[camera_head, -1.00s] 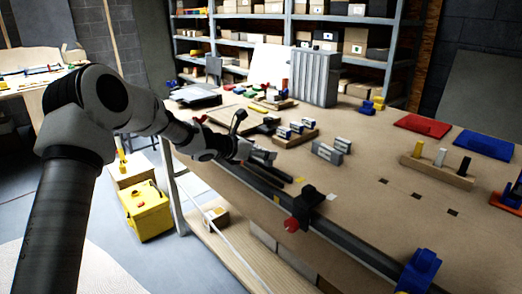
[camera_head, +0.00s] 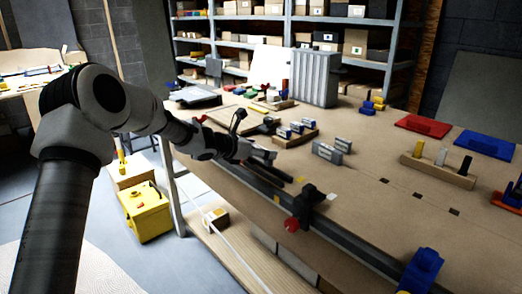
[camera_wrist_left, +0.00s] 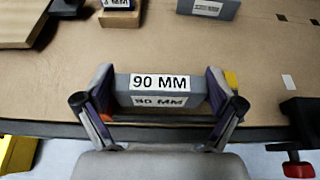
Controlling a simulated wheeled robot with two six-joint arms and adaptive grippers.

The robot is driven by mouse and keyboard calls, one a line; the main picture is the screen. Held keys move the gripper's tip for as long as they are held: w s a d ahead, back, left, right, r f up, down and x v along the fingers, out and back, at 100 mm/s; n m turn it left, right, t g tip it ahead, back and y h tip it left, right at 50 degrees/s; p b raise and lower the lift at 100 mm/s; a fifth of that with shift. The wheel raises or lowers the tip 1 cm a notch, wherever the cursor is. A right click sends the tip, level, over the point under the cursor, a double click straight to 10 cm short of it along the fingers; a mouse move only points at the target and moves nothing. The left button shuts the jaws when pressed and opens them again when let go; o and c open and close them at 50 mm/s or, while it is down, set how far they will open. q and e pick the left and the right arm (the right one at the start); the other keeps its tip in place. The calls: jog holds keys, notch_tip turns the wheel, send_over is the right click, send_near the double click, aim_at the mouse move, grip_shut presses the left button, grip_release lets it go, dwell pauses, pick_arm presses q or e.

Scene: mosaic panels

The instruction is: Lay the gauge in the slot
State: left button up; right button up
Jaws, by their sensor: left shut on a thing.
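My left gripper (camera_head: 276,166) is low over the front edge of the bench. In the left wrist view its two fingers (camera_wrist_left: 160,105) are shut on a grey gauge (camera_wrist_left: 178,99) with a white label reading 90 MM, one finger at each end. In the head view I cannot make out the held gauge clearly. Two grey labelled blocks (camera_head: 327,152) stand close together on the bench to the right of the gripper. Behind them a wooden holder (camera_head: 290,141) carries several labelled blocks. I cannot tell which opening is the slot. My right gripper is not in view.
A black clamp with a red knob (camera_head: 292,225) sits on the bench's front edge, right of the gripper. Small dark holes (camera_head: 415,195) and a wooden peg rack (camera_head: 438,171) lie farther right. The bench top (camera_head: 360,215) between is mostly clear.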

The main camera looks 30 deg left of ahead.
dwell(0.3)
pick_arm(q)
jog(key=shift+f+b, duration=0.1)
jog(key=shift+b, duration=0.35)
jog(key=shift+f+b, duration=0.3)
jog(key=shift+f+b, duration=1.1)
jog(key=shift+b, duration=0.3)
jog(key=o, duration=1)
